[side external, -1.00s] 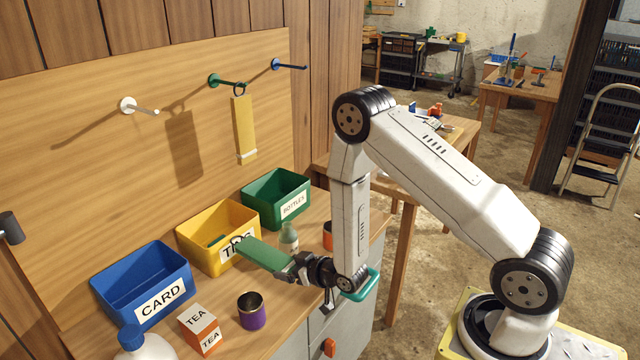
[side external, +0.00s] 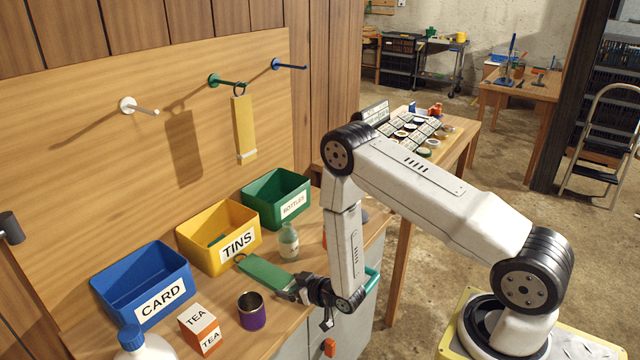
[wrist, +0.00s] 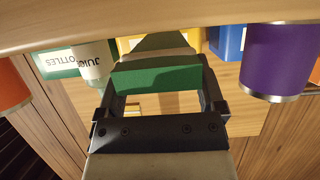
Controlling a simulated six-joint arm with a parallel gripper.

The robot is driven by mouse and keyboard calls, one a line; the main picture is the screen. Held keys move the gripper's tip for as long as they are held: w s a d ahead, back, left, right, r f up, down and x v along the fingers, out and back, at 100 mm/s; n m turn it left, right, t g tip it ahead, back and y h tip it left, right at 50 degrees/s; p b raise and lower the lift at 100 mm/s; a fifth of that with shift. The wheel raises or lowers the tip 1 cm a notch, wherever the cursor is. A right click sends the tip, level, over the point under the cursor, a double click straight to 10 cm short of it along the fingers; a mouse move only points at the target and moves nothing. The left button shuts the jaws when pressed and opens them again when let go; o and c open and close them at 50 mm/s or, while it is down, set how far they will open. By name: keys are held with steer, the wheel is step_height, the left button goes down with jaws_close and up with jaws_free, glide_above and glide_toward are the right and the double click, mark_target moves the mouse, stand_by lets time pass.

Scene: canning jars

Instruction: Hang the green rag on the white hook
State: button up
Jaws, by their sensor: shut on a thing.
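The green rag (side external: 266,273) is a flat strip with a dark ring at its far left end. My gripper (side external: 297,287) is shut on its near right end and holds it out roughly level, low over the bench in front of the yellow TINS bin. In the wrist view the green rag (wrist: 155,79) lies across between the fingers of my gripper (wrist: 160,72). The white hook (side external: 137,106) is a peg on a round base on the wooden back panel, up and left of my gripper. Nothing hangs on it.
A yellow rag (side external: 244,130) hangs by a ring from the green hook (side external: 222,81); a blue hook (side external: 287,65) is bare. Blue (side external: 142,283), yellow (side external: 218,238) and green (side external: 276,199) bins line the back. A bottle (side external: 289,242), purple cup (side external: 252,311) and tea box (side external: 199,328) stand near.

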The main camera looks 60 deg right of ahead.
steer(key=shift+f, duration=0.85)
steer(key=shift+f, duration=0.1)
steer(key=o, duration=1)
steer(key=shift+c, duration=0.2)
steer(key=shift+s, duration=0.2)
steer(key=v, duration=0.7)
steer(key=shift+s+r, duration=0.15)
steer(key=shift+r, duration=0.1)
steer(key=shift+a+r, duration=0.1)
